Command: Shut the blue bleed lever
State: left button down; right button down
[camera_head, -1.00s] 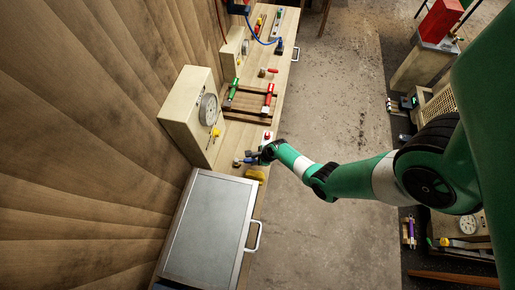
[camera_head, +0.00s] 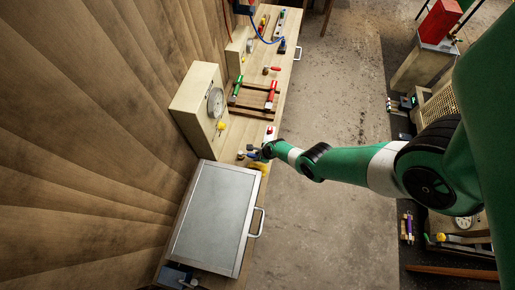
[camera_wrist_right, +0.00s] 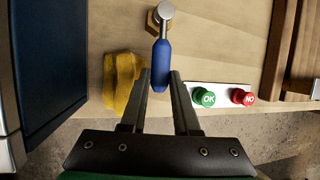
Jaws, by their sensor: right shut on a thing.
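The blue bleed lever (camera_wrist_right: 161,68) shows in the right wrist view as a blue handle on a metal stem, fixed to a brass-coloured fitting (camera_wrist_right: 155,20). My right gripper (camera_wrist_right: 161,78) has one finger on each side of the handle and is shut on it. In the head view my right gripper (camera_head: 262,153) is at the bench edge, beside the metal lid, and largely hides the lever. My left gripper is in neither view.
A yellow cloth-like item (camera_wrist_right: 122,82) lies just left of the fingers. Green OK (camera_wrist_right: 205,97) and red NO (camera_wrist_right: 243,97) buttons are to the right. A grey metal lid (camera_head: 210,220), a gauge box (camera_head: 198,105) and a wooden rack (camera_head: 255,96) share the bench.

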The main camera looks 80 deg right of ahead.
jog(key=c, duration=0.7)
grip_release()
jog(key=shift+o, duration=0.2)
jog(key=shift+r+p, duration=0.25)
jog(key=shift+p, duration=0.1)
jog(key=s+a+r+p, duration=0.2)
jog(key=s+a, duration=0.1)
jog(key=s, duration=0.3)
jog(key=s+a+r+p, duration=0.2)
jog(key=s+a, duration=0.1)
jog(key=s, duration=0.3)
jog(key=shift+s+a, duration=0.15)
jog(key=shift+s, duration=0.2)
